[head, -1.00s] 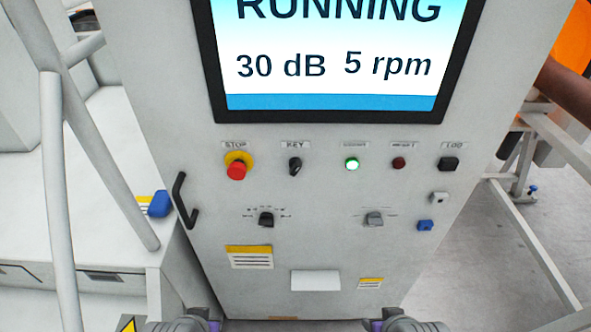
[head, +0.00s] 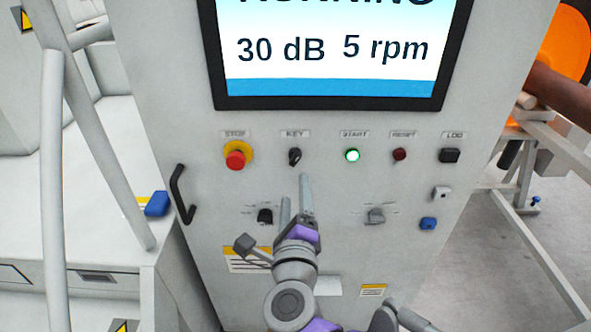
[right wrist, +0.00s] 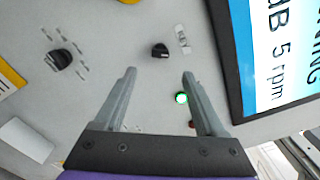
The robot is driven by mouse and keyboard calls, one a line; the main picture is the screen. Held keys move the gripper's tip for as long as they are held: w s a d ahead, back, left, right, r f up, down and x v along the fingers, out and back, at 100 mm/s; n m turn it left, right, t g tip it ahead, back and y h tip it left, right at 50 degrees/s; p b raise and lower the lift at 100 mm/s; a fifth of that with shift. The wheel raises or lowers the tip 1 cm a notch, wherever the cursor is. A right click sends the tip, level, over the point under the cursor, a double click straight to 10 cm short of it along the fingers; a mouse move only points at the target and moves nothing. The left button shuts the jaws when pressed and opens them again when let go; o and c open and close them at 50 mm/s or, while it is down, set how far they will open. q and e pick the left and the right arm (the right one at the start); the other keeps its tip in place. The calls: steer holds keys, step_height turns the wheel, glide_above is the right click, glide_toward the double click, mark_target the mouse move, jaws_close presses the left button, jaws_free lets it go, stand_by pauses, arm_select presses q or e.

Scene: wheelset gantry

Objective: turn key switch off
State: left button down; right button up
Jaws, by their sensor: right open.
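The key switch (head: 295,157) is a small black knob under the KEY label on the grey panel, between the red stop button and the lit green start button. In the right wrist view, the key switch (right wrist: 160,50) shows just beyond the fingertips, roughly in line with the gap. My right gripper (head: 295,188) is open and empty, below the key switch in the head view. In the right wrist view, its fingers (right wrist: 159,74) stand apart with nothing between them, not touching the knob. My left gripper is out of view.
The stop button (head: 236,156) on its yellow collar is left of the key. The start button (head: 352,156) and the dark red reset button (head: 399,155) are to the right. A black selector knob (head: 265,216) is below. The screen (head: 330,60) reads 30 dB, 5 rpm.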

mark_target(295, 162)
steer(key=w, duration=1.1)
steer(key=shift+s, duration=0.1)
jaws_close()
